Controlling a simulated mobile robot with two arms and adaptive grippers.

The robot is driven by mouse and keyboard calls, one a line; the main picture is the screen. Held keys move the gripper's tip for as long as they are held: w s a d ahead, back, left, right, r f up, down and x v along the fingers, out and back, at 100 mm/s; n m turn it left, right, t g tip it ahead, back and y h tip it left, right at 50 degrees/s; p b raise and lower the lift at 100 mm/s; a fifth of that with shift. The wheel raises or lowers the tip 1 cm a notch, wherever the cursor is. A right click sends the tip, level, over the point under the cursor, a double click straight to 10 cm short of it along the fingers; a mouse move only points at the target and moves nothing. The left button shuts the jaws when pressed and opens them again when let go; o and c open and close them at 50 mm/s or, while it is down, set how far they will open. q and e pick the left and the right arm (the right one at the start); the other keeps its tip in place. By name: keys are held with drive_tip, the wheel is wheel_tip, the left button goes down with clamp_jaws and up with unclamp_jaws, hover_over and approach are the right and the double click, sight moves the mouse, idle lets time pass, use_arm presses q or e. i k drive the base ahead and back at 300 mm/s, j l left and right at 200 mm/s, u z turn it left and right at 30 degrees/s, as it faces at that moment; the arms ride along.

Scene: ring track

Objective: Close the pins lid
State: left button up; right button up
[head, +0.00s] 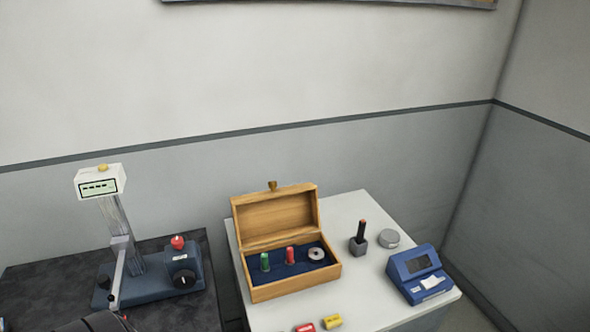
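A wooden box (296,291) stands on the light table. Its wooden lid (276,213) is open, standing up and leaning back a little at the rear edge, with a small brass-coloured knob or clasp (272,185) on top. Inside, on a dark blue lining, are a green pin (265,261), a red pin (290,255) and a silver ring (316,254). Neither of my grippers can be made out in the head view.
A gauge stand (125,245) is on the dark left bench (42,285).

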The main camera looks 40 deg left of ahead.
sight(264, 216)
drive_tip(key=i+l+u, duration=0.15)
drive_tip(key=u, duration=0.2)
drive_tip(key=i+l+u, duration=0.15)
drive_tip(key=u, duration=0.2)
drive_tip(key=l+u, duration=0.35)
drive_tip(key=i, duration=0.05)
